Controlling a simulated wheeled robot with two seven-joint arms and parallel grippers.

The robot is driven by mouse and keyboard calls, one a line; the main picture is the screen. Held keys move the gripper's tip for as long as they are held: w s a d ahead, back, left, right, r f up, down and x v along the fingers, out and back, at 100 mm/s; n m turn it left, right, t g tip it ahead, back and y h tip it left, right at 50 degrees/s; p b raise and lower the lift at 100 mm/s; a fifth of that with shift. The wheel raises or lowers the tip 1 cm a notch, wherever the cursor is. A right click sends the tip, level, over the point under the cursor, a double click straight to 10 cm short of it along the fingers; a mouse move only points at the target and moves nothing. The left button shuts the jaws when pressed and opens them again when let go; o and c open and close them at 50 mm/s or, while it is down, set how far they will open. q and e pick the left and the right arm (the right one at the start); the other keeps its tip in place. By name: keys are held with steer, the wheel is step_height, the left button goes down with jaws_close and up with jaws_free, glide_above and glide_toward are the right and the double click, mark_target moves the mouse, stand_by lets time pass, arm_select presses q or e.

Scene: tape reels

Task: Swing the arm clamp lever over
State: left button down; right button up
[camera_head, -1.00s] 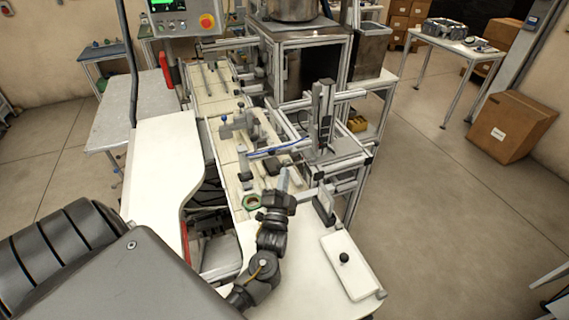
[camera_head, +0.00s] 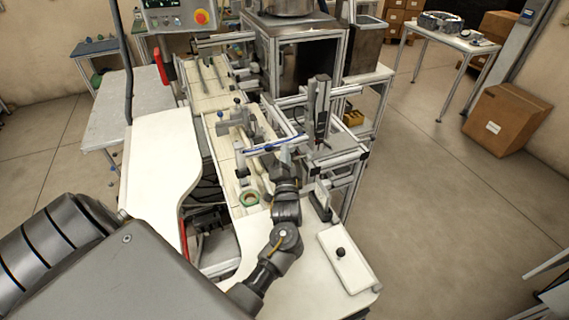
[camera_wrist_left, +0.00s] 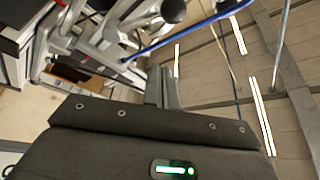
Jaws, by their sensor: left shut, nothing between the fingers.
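My left gripper (camera_head: 283,172) reaches in over the white machine table, near the front of the clamp frame. In the left wrist view its two fingers (camera_wrist_left: 164,86) are together, with nothing between them. A thin blue rod or hose (camera_head: 275,145) runs across the frame just beyond the gripper; it also crosses the left wrist view (camera_wrist_left: 175,37), ahead of the fingers and apart from them in the picture. A dark round knob (camera_wrist_left: 173,10) shows at the top of the wrist view. I cannot tell for certain which part is the clamp lever. My right gripper is not in view.
A white plate with a black ball knob (camera_head: 341,253) is at the right front. An upright dark actuator (camera_head: 318,105) and aluminium frames stand beyond. Open floor lies to the right.

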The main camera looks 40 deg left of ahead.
mark_target(279, 147)
arm_select(q)
steer(key=a, duration=0.1)
steer(key=w+a, duration=0.2)
steer(key=a, duration=0.1)
steer(key=shift+w+a+f, duration=0.1)
steer(key=shift+f, duration=0.2)
steer(key=shift+s+a+f, duration=0.25)
steer(key=shift+s+f, duration=0.05)
steer(key=shift+s, duration=0.15)
steer(key=shift+f, duration=0.1)
